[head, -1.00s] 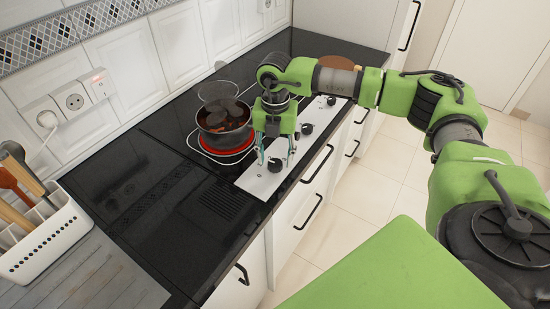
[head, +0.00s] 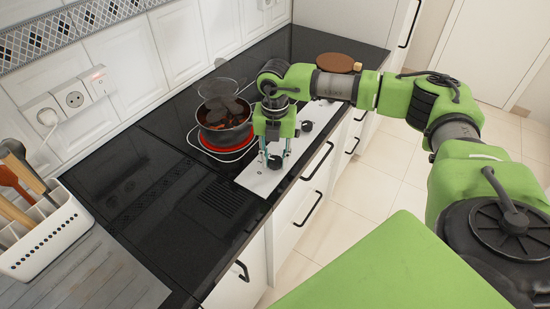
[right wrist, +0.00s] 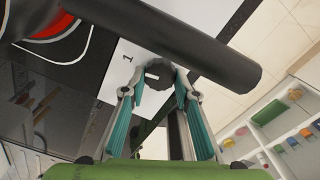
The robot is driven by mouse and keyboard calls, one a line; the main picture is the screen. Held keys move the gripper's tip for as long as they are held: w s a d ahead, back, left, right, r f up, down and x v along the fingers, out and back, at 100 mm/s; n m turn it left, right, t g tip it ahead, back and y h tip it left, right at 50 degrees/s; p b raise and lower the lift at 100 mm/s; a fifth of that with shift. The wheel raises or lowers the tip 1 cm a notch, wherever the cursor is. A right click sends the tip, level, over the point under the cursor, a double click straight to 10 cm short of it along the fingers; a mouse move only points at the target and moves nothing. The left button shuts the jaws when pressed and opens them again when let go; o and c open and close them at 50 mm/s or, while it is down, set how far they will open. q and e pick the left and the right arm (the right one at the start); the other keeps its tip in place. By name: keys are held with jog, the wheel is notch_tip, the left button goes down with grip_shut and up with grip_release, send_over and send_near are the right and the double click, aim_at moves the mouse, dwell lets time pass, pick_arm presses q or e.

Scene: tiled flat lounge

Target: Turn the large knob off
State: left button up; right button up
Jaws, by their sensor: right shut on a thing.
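A dark round knob (head: 275,162) sits on the white control panel (head: 252,182) at the front of the cooktop. My right gripper (head: 274,160) points down at it, and its two fingers are shut on the knob from both sides. In the right wrist view the knob (right wrist: 159,74) lies between the teal-padded fingertips (right wrist: 160,92), and a "1" is printed on the panel beside it. Another dark knob (head: 306,127) stands farther back on the panel. The burner (head: 228,152) beside the panel glows red. My left gripper is not in view.
A pot (head: 225,130) with dark food stands on the red burner, close to my gripper. A dark bar (right wrist: 165,42) crosses the wrist view above the knob. A white utensil holder (head: 45,235) stands at the left. The near black worktop is clear.

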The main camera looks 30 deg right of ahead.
jog(key=n+b, duration=0.3)
jog(key=n, duration=0.2)
jog(key=shift+d+f+n, duration=0.1)
jog(key=shift+n, duration=0.2)
jog(key=shift+n+b, duration=0.9)
jog(key=shift+n, duration=1)
jog(key=o, duration=1.1)
